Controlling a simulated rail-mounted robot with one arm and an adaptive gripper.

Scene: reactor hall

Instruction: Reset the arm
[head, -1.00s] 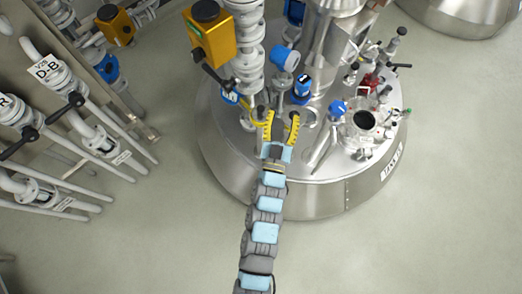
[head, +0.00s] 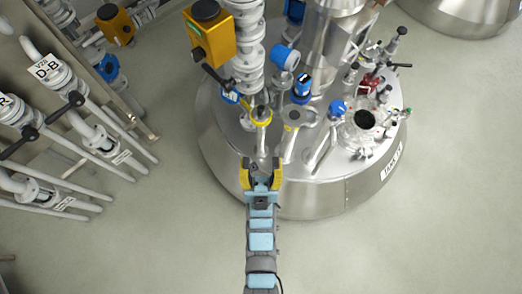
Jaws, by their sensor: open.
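My gripper (head: 261,172) has yellow-and-dark fingers and shows in the head view at the near edge of the steel reactor vessel (head: 315,197). Its two fingers are spread apart with nothing between them. My arm runs straight down the picture from it. A valve with a yellow collar (head: 261,116) stands on the vessel lid just beyond the fingertips, apart from them as far as I can tell from above.
White pipes with a D-B label (head: 48,68) stand at the left. The floor (head: 400,240) at the lower right is clear.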

